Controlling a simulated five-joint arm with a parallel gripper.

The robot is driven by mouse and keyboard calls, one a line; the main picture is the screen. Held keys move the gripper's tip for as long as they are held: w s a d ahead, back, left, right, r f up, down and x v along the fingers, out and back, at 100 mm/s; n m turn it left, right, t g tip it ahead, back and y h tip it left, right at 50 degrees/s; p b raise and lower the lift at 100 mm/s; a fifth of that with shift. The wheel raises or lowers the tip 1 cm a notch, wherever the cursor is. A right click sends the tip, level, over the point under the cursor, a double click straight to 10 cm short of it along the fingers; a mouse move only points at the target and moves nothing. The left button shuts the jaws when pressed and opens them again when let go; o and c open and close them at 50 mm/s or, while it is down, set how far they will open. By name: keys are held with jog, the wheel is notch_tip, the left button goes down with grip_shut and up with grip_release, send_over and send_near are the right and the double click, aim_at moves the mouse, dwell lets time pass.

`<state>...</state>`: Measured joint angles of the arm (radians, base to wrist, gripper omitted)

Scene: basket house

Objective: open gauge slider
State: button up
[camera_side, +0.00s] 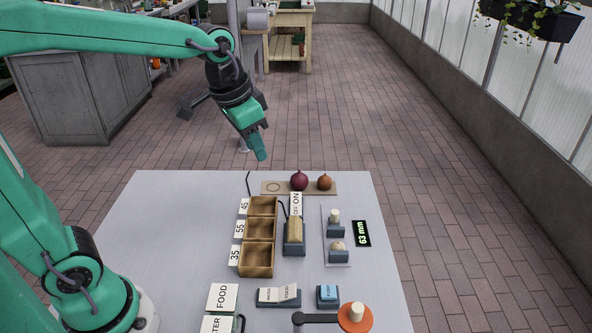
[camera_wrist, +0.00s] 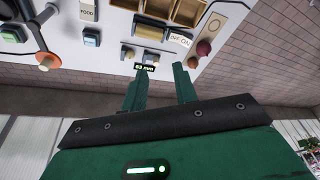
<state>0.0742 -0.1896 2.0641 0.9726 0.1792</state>
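The gauge (camera_side: 327,262) is a pale plate at the right of the table, carrying two blue-grey blocks with space between them. The far block (camera_side: 336,231) bears an upright cream peg; the near block (camera_side: 338,256) bears a rounded pale knob. I cannot tell which block is the slider. A black display (camera_side: 362,233) beside it reads 63 mm; it also shows in the wrist view (camera_wrist: 146,66). My gripper (camera_side: 261,157) hangs high above the table's far edge, well apart from the gauge. In the wrist view its two fingers (camera_wrist: 163,82) are spread and empty.
Left of the gauge are a switch marked ON and OFF (camera_side: 295,205), a blue-grey holder (camera_side: 294,249) and a wooden three-compartment box (camera_side: 274,245). Two round fruits (camera_side: 299,181) sit on a board behind. Buttons and an orange disc with a peg (camera_side: 366,320) are in front.

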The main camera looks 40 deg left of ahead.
jog(key=w+d+f+m+g, duration=0.1)
jog(key=w+d+f, duration=0.15)
jog(key=w, duration=0.25)
jog(key=w+d+f+m+g, duration=0.1)
jog(key=w+f, duration=0.3)
jog(key=w, duration=0.2)
jog(key=m+g, duration=0.1)
jog(key=m, duration=0.1)
send_over(335, 212)
notch_tip(335, 212, down, 8)
jog(key=shift+a+f, duration=0.1)
jog(key=shift+f, duration=0.05)
jog(key=shift+w+f, duration=0.1)
jog(key=shift+f, duration=0.15)
jog(key=shift+f, duration=0.15)
jog(key=shift+f, duration=3.75)
grip_shut()
